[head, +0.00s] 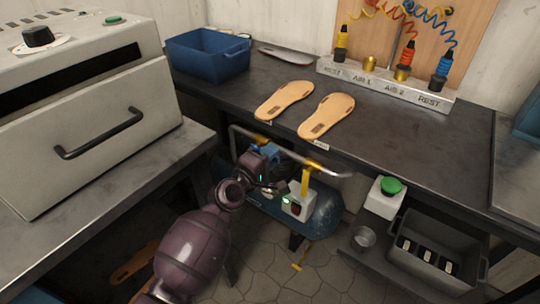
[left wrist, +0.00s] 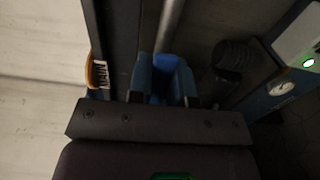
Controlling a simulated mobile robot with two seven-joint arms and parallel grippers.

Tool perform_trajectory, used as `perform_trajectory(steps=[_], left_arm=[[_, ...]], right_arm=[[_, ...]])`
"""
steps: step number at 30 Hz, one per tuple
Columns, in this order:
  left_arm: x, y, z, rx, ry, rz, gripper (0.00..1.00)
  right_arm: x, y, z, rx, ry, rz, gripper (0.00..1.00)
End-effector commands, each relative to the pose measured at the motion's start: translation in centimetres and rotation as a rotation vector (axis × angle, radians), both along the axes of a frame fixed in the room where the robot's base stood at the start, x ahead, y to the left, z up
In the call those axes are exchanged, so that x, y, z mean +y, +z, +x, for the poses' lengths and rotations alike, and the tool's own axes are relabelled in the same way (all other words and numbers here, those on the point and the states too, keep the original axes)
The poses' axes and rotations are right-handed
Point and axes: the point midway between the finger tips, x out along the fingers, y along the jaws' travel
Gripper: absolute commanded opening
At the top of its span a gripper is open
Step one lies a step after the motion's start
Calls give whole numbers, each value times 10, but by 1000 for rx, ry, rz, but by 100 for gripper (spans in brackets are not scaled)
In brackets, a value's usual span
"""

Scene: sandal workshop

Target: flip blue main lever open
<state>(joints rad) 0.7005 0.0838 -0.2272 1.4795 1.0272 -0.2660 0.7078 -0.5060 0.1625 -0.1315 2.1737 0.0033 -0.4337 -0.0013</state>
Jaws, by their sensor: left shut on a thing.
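The blue main lever (left wrist: 162,66) shows in the left wrist view between the fingers of my left gripper (left wrist: 163,88), close to a grey pipe. In the head view, my left gripper (head: 266,156) reaches under the front edge of the bench, and blue shows at its tip. It is shut on the blue lever. The fingers hide part of the lever, so its exact angle is hard to tell. A "MAIN" label (left wrist: 101,74) on a yellow-orange part is left of the fingers in the wrist view. My right gripper is not in view.
A blue compressor tank (head: 322,222) with a grey rail (head: 333,174), yellow lever (head: 305,181) and white box (head: 297,206) stands close by. The bench (head: 415,155) overhangs it and bears two tan soles (head: 284,99). A grey oven (head: 90,110) stands left.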

Motion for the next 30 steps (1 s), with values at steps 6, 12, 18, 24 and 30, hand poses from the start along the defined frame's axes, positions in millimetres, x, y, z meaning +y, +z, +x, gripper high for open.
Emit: perform_trajectory(steps=[6, 12, 18, 24, 30], left_arm=[[0, 0, 0, 3, -1, -5, 0], [0, 0, 0, 2, 0, -4, 45], [0, 0, 0, 0, 0, -2, 45], [6, 1, -7, 0, 1, 0, 45], [22, 2, -30, -1, 1, 0, 45]], right_arm=[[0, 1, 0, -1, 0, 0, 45], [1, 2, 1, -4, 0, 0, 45], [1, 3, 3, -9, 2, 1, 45], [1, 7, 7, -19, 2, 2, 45], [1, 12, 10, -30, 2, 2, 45]])
